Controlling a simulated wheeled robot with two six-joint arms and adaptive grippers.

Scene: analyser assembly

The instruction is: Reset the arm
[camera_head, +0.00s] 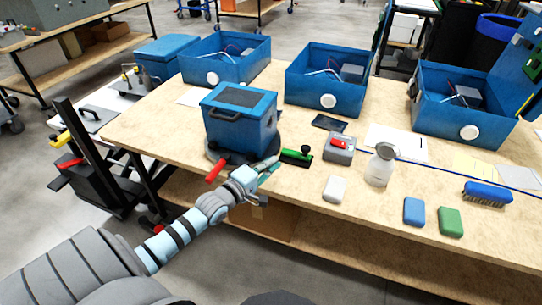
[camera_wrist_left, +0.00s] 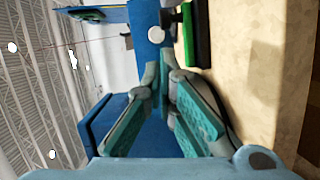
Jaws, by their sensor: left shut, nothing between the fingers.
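My left arm reaches in from the lower left in the head view. Its gripper (camera_head: 268,170) is at the near edge of the workbench, in front of the closed blue analyser box (camera_head: 241,128). In the left wrist view the gripper (camera_wrist_left: 160,75) shows teal finger pads, with the fingertips together and nothing between them. The blue box stands upright on a dark round base (camera_head: 226,155) with a red handle (camera_head: 215,171). The gripper looks close to the base; I cannot tell whether they touch. My right gripper is not in view.
Open blue boxes (camera_head: 329,105) line the back of the workbench (camera_head: 310,170). A green-handled tool (camera_head: 297,157) lies beside my left gripper. A grey device with a red switch (camera_head: 339,148), a clear jar (camera_head: 381,165) and a brush (camera_head: 487,194) stand to the right.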

